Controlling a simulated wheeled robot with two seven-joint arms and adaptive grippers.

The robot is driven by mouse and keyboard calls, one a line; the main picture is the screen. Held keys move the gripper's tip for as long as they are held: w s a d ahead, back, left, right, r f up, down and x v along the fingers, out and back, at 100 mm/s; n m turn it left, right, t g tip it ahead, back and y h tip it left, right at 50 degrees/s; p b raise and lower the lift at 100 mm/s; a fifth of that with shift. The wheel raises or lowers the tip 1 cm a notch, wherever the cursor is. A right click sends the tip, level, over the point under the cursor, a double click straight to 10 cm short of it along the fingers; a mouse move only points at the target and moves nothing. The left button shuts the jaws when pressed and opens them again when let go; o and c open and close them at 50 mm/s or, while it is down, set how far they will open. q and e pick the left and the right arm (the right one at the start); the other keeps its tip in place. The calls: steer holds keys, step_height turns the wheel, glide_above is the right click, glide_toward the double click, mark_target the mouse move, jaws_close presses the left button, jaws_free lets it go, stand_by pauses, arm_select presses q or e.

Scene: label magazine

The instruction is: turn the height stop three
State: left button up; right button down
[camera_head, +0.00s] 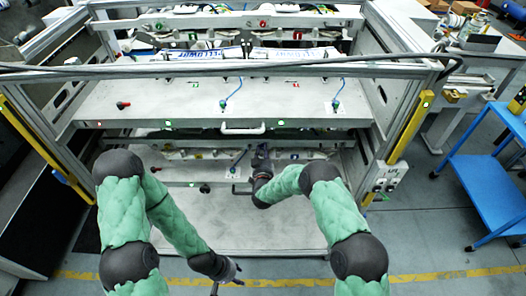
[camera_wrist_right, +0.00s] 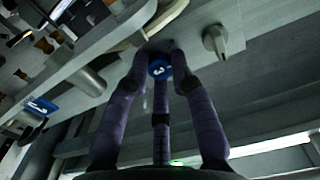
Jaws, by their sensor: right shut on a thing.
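My right gripper (camera_head: 262,152) reaches in under the upper shelf of the magazine. In the right wrist view its fingers (camera_wrist_right: 158,75) close in around a blue label with a white mark that looks like a 3 (camera_wrist_right: 158,68). I take the part held at this label to be height stop three; the fingers hide most of it, so its turn angle cannot be told. My left gripper (camera_head: 228,276) hangs empty in front of the magazine, low in the head view, with its fingers apart.
The upper shelf (camera_head: 160,105) with its handle (camera_head: 242,128) lies just above my right gripper. In the right wrist view a grey pointed part (camera_wrist_right: 215,40) is close to the fingers, and another blue label (camera_wrist_right: 42,105) is at left. A blue cart (camera_head: 490,185) stands at right.

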steer(key=shift+w+r+m+b, duration=0.15)
steer(key=shift+m+b, duration=0.35)
steer(key=shift+b, duration=0.25)
steer(key=m+b, duration=1)
steer(key=b, duration=0.3)
steer(key=shift+d+m, duration=0.1)
steer(key=shift+m, duration=0.3)
steer(key=m+b, duration=0.9)
steer(key=b, duration=0.4)
steer(key=shift+d+m, duration=0.1)
steer(key=shift+m, duration=0.3)
steer(key=m+b, duration=0.1)
steer(key=m, duration=0.1)
steer(key=shift+m, duration=0.4)
steer(key=shift+f+m, duration=0.2)
steer(key=shift+m, duration=2.4)
steer(key=shift+f, duration=0.1)
steer(key=c, duration=1.1)
jaws_free()
steer(key=shift+o, duration=0.2)
